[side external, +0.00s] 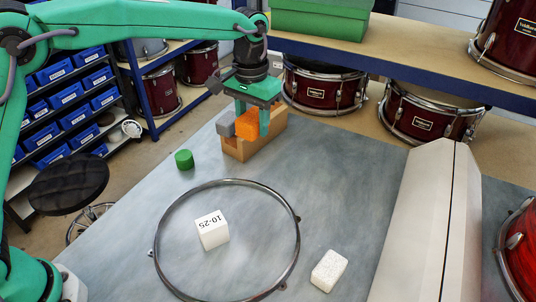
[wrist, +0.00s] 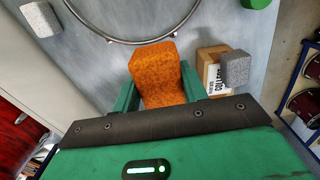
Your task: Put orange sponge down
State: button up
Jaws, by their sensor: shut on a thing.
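The orange sponge (side external: 246,126) is a small block held between the green fingers of my gripper (side external: 252,118). In the wrist view the orange sponge (wrist: 158,75) fills the gap between the two fingers of my gripper (wrist: 160,88). In the side view the sponge is in front of a tan wooden block or box (side external: 268,136) near the back edge of the table. I cannot tell whether the sponge touches the box or the table. A grey block (side external: 226,122) is just left of the sponge, by the box.
A metal hoop (side external: 296,236) lies on the grey table (side external: 350,170), with a white labelled block (side external: 212,230) inside it. A white sponge-like block (side external: 329,270) lies right of the hoop and a green cylinder (side external: 184,159) left of the box. A long pale housing (side external: 434,215) bounds the right.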

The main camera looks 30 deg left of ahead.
jog(key=s+a+r+n, duration=0.1)
jog(key=s+a+r, duration=0.1)
jog(key=a, duration=0.8)
jog(key=s+a+r, duration=0.3)
jog(key=a, duration=0.7)
jog(key=s+f, duration=0.4)
jog(key=f, duration=0.1)
jog(key=shift+a+f, duration=0.15)
jog(key=shift+f, duration=0.1)
